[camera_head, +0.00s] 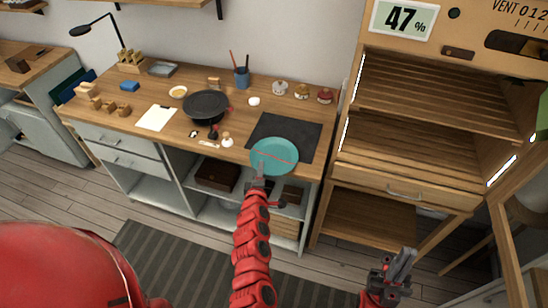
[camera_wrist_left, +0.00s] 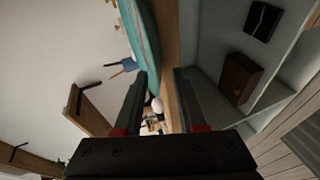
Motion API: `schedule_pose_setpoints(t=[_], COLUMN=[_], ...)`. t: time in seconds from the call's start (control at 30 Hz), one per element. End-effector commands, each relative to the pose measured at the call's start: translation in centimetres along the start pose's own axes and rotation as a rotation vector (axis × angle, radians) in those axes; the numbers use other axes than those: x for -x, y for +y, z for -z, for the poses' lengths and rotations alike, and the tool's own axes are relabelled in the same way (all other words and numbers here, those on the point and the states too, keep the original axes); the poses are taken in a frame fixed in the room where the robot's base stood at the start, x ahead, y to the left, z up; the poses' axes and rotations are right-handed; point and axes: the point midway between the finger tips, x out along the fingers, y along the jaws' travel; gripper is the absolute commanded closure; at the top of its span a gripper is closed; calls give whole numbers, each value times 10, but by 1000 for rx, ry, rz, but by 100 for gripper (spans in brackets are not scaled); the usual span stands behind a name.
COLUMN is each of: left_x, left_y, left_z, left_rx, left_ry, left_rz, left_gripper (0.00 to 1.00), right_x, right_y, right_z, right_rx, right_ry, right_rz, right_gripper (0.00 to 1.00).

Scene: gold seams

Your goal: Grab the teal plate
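The teal plate (camera_head: 275,156) lies at the front edge of the wooden worktop, partly over a dark mat, with a thin orange-gold seam across it. My left gripper (camera_head: 261,181) is at the plate's near rim. In the left wrist view the plate (camera_wrist_left: 146,40) shows edge-on at the top, and my left gripper (camera_wrist_left: 160,82) has its fingers apart. The rim's lower end appears between the fingertips; I cannot tell whether they touch it. My right gripper (camera_head: 400,262) is low on the right, away from the worktop, apparently empty; its finger gap is unclear.
The dark mat (camera_head: 300,134) lies beside the plate. A black pan (camera_head: 206,106), a blue cup (camera_head: 241,78) and several small jars stand further back. A white sheet (camera_head: 156,118) lies left. A tall wooden shelf unit (camera_head: 425,110) stands right. Open shelves (camera_head: 215,205) sit under the worktop.

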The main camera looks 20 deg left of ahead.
Motion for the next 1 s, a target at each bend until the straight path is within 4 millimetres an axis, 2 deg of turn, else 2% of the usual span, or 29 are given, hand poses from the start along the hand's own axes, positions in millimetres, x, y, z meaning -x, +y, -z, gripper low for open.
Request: schedule_pose_setpoints(t=[0.03, 0.2, 1.0], left_x=[0, 0, 0], left_y=[0, 0, -1], left_z=[0, 0, 0], left_rx=[0, 0, 0], left_ry=[0, 0, -1], left_rz=[0, 0, 2], left_gripper=[72, 100, 100], right_x=[0, 0, 0], right_y=[0, 0, 0], right_z=[0, 0, 0], right_rx=[0, 0, 0], right_ry=[0, 0, 0], right_rz=[0, 0, 0], right_gripper=[100, 100, 100])
